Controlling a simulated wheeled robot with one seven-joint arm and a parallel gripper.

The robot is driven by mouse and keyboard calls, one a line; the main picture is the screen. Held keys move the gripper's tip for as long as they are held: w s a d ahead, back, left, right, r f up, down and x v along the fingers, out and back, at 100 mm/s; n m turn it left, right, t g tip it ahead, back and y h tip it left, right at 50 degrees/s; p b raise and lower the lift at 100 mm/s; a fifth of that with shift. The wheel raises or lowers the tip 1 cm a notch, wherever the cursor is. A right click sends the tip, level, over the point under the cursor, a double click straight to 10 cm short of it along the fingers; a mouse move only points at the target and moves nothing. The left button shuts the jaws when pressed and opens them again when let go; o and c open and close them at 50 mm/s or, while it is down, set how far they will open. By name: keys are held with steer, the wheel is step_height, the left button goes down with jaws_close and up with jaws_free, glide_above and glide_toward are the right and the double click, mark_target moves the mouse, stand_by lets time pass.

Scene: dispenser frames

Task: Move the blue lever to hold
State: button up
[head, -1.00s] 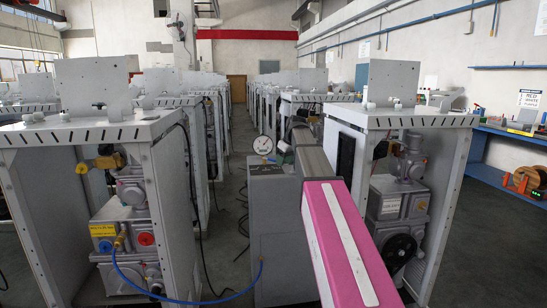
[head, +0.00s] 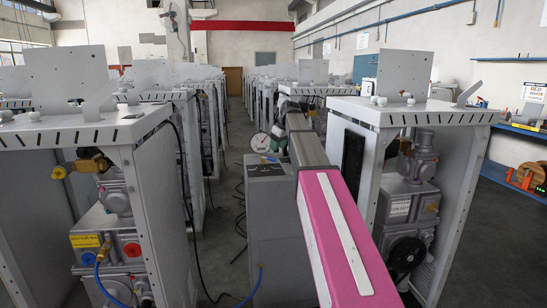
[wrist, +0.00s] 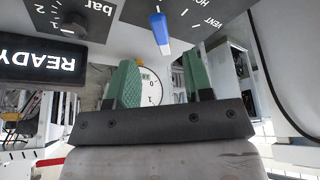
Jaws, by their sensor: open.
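The blue lever (wrist: 161,34) shows at the top of the wrist view, on a grey panel (wrist: 190,40) with upside-down lettering that includes VENT and part of another word. The free end of the lever points down in the picture. My gripper (wrist: 158,60) is open, with one green finger on each side of the lever's line. The fingertips end near the lever's tip, and I see no contact. In the head view my pink arm reaches forward, and my gripper is mostly hidden there.
A dark READY display (wrist: 40,62) sits left of the lever. A round gauge (head: 260,142) stands near my arm's far end. Open-fronted cabinets with pumps stand at left (head: 100,137) and right (head: 410,115). A blue hose (head: 250,288) crosses low.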

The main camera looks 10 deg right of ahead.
mark_target(274, 159)
steer(key=x, duration=0.6)
steer(key=shift+f, duration=0.3)
jaws_close()
